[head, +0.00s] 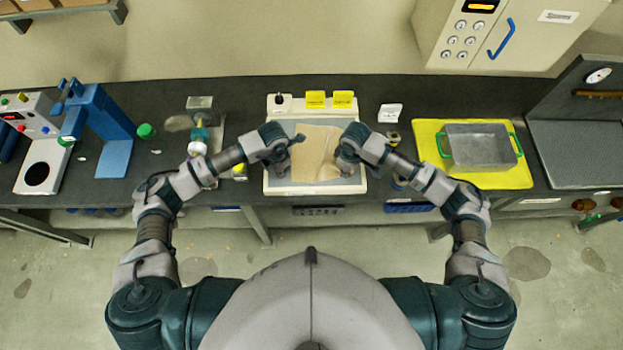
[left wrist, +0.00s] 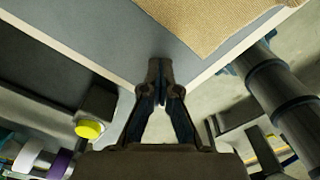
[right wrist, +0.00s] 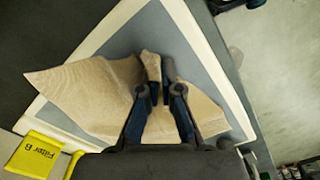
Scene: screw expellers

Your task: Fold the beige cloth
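The beige cloth (head: 316,154) lies on the grey panel of a white-rimmed tray (head: 297,188), with creases and an uneven outline. In the right wrist view the cloth (right wrist: 85,90) is bunched up at my right gripper (right wrist: 160,72). That gripper is shut on a raised fold of it. My left gripper (left wrist: 160,72) is shut and empty over the bare grey panel at the tray's left side. The cloth's edge (left wrist: 205,22) is a short way beyond its fingertips, apart from them. In the head view the cloth lies between both grippers.
Yellow labels (head: 315,99) stand along the tray's back rim. A metal bin (head: 480,147) sits on a yellow mat (head: 428,138) at the right. Small bottles (head: 197,147) stand left of the tray, with a blue device (head: 103,115) further left.

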